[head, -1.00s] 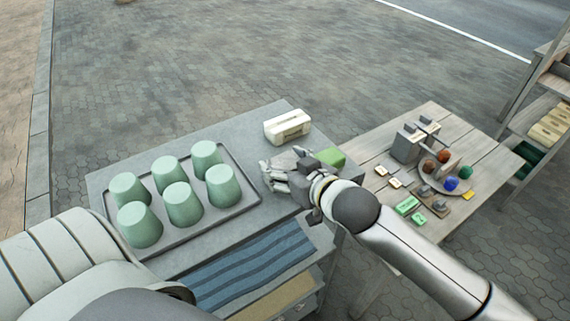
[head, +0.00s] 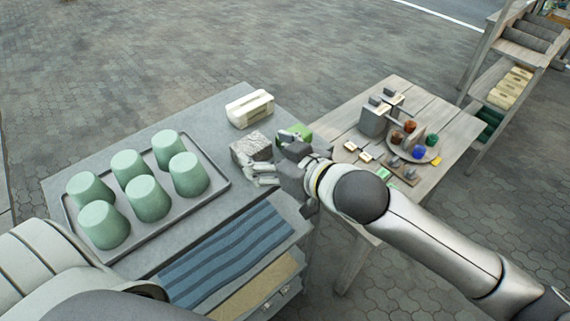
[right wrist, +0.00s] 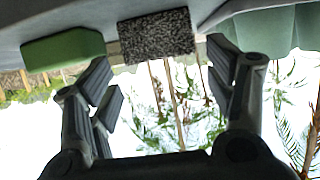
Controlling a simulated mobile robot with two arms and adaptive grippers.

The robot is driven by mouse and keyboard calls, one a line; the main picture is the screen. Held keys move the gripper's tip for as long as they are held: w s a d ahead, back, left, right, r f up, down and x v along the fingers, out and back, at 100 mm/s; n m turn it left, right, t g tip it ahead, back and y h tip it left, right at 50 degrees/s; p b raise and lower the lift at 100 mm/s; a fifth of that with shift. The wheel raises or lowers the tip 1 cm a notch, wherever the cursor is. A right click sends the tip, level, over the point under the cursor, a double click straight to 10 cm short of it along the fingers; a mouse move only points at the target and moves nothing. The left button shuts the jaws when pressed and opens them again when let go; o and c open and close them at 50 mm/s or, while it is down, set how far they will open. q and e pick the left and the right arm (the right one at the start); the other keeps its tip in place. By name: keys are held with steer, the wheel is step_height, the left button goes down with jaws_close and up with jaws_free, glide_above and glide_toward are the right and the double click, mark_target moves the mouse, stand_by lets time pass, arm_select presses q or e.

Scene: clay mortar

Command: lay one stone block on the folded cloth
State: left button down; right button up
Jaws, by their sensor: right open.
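A grey rough stone block (head: 250,148) lies on the grey table top, and it shows speckled at the top of the right wrist view (right wrist: 157,33). My right gripper (head: 272,157) is open just right of the block, its fingers pointing at it. In the right wrist view, the block is ahead of the gap between the spread fingers (right wrist: 162,75). I cannot tell whether a finger touches it. The blue striped cloth (head: 228,258) lies flat at the table's near side, apparently lower than the top. My left gripper is not in view.
A cream block (head: 249,108) is behind the stone, and a green block (head: 303,132) is partly hidden behind my right gripper. A tray (head: 222,184) of several green cups fills the left. A wooden table (head: 448,140) with small items stands right, near a shelf (head: 500,85).

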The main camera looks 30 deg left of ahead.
steer(key=shift+b+v, duration=0.6)
steer(key=shift+v, duration=2.15)
